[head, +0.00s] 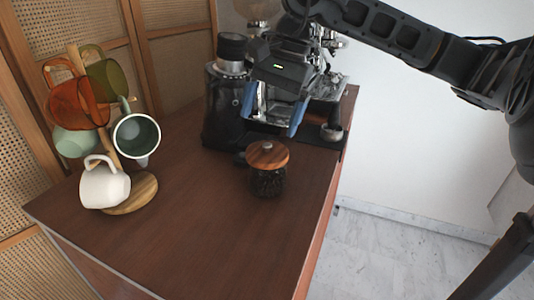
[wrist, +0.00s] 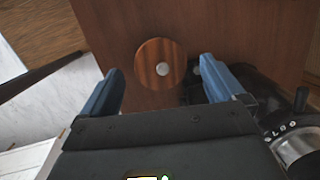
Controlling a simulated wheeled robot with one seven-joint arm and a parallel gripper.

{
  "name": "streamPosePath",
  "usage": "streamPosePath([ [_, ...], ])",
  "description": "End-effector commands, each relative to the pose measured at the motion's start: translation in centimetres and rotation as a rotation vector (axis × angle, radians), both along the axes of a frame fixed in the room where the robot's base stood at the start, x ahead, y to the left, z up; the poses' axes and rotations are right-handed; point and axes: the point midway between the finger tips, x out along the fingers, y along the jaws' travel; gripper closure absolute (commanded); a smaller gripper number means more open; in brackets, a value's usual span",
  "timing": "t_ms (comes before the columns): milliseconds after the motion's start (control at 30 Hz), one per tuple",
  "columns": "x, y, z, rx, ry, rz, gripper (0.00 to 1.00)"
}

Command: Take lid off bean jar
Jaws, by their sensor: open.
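The bean jar (head: 267,183) is a small clear jar full of dark beans, standing upright on the wooden cart top. Its round wooden lid (head: 267,155) with a small pale knob sits on it. The lid also shows from above in the wrist view (wrist: 160,64), just beyond and between the fingertips. My gripper (head: 271,119) is open and empty, with its blue fingers spread, above and behind the jar in the head view. In the wrist view my gripper (wrist: 155,72) has one finger to each side of the lid, apart from it. The lid hides most of the jar there.
A black grinder (head: 226,105) and an espresso machine (head: 325,88) stand behind the jar. The grinder's dial also shows at lower right in the wrist view. A wooden mug tree (head: 141,190) with several mugs stands at left. The cart's front middle is clear; its right edge is near the jar.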

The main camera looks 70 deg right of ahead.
Motion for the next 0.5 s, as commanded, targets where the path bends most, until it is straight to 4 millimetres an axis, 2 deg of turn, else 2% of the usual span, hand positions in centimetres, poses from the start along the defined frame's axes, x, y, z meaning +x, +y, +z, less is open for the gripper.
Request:
streamPosePath([
  [33, -0.9, -1.2, -0.1, -0.038, 0.028, -0.013, 0.05],
  [167, -2.0, -2.7, -0.4, -0.085, 0.063, -0.023, 0.05],
  [500, -1.7, -2.5, -3.2, -0.089, 0.066, -0.024, 0.05],
])
